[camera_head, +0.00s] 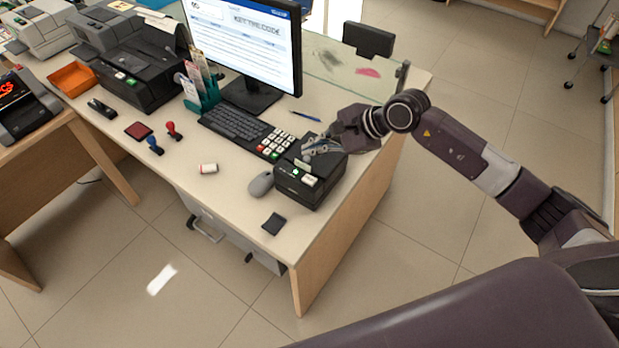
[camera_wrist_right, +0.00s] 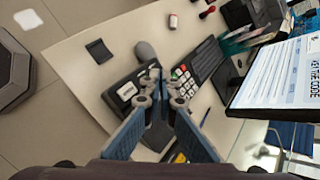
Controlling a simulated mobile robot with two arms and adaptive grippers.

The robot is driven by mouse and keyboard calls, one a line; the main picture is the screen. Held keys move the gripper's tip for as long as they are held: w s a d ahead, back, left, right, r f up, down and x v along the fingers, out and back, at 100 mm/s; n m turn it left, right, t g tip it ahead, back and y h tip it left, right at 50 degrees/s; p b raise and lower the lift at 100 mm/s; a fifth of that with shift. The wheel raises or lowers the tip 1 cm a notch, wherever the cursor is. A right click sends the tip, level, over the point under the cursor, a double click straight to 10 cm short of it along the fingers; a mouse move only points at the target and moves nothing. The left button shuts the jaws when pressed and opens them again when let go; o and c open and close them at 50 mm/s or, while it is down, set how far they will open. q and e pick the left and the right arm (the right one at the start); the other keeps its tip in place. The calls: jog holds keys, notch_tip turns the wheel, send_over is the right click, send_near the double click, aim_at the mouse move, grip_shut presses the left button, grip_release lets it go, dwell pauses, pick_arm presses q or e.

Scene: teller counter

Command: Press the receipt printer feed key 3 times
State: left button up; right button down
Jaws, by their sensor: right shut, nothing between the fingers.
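The receipt printer (camera_head: 300,193) is a black box near the right front corner of the teller counter (camera_head: 235,195). Its front top carries a small green light (camera_head: 295,172) and a pale key (camera_head: 309,181), which I take for the feed key. The pale key also shows in the wrist view (camera_wrist_right: 127,91). My right gripper (camera_head: 306,151) is shut and empty, over the back part of the printer, behind the key. In the wrist view its fingertips (camera_wrist_right: 151,78) lie just right of the key. I cannot tell whether they touch the printer. My left gripper is not in view.
A grey mouse (camera_head: 261,184) is left of the printer. A dark flat item (camera_head: 274,223) lies in front. The keyboard (camera_head: 233,124), keypad (camera_head: 275,144) and monitor (camera_head: 253,45) are behind and left. A glass panel (camera_head: 345,70) stands at the back edge.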

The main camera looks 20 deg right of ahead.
aim_at(312, 180)
notch_tip(312, 180, down, 8)
jog(key=b, duration=0.5)
jog(key=shift+f, duration=0.15)
jog(key=shift+f+b, duration=0.3)
jog(key=shift+b, duration=0.1)
dwell(0.9)
jog(key=shift+f+b, duration=0.4)
jog(key=shift+b, duration=0.2)
jog(key=shift+f+b, duration=0.5)
jog(key=shift+b, duration=0.1)
dwell(0.6)
jog(key=shift+r, duration=0.1)
jog(key=shift+r+p, duration=0.35)
jog(key=shift+r, duration=0.5)
